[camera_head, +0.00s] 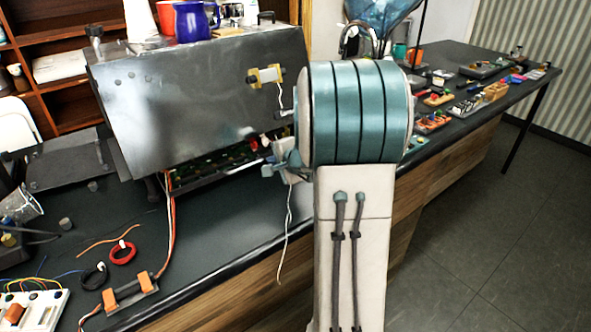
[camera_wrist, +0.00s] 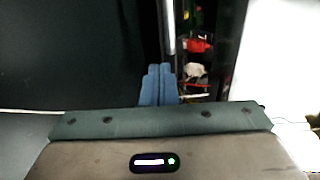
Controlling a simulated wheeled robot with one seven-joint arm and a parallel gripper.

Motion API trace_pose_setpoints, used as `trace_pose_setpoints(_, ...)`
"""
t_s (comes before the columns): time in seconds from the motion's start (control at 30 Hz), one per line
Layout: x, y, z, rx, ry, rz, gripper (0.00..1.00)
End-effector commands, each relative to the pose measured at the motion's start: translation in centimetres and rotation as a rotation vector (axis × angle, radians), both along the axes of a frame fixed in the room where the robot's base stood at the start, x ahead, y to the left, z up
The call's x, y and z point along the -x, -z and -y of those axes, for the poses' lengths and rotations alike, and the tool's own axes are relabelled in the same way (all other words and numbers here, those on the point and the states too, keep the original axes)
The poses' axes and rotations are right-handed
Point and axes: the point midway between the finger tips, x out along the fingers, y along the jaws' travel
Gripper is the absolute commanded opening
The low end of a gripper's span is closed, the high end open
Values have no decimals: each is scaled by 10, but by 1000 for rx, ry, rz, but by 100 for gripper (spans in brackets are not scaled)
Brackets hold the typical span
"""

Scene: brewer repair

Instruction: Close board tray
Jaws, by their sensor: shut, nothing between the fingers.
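The brewer (camera_head: 200,95) is a large grey metal housing on the dark bench. The board tray (camera_head: 212,176) sticks out from under its lower front edge, with a green circuit board (camera_head: 205,163) in it. My gripper (camera_head: 276,163) is at the tray's right end, partly hidden by my arm; contact cannot be told. In the wrist view the blue fingers of my gripper (camera_wrist: 158,84) are together and empty. Beside them a narrow opening shows red, white and green parts (camera_wrist: 197,50) next to a pale metal edge.
Red and white wires hang by the brewer's left side. A red ring (camera_head: 122,252), a black ring (camera_head: 93,276) and an orange-ended part (camera_head: 130,291) lie on the front bench. A blue mug (camera_head: 192,22) stands on the brewer. Several small parts fill the bench at right.

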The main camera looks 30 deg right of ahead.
Motion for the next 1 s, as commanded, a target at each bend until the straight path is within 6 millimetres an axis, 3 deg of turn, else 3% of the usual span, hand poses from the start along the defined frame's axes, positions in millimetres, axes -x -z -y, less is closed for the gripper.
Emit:
trace_pose_setpoints(0.03, 10, 5, 5, 2, 7, 1, 0)
trace_pose_setpoints(0.1, 22, -7, 7, 3, 8, 1, 0)
trace_pose_setpoints(0.5, 82, -41, 14, 3, 8, -3, 0)
trace_pose_setpoints(0.87, 96, -48, 15, 0, 7, -7, 0)
trace_pose_setpoints(1.0, 97, -50, 0, 15, -43, -17, 0)
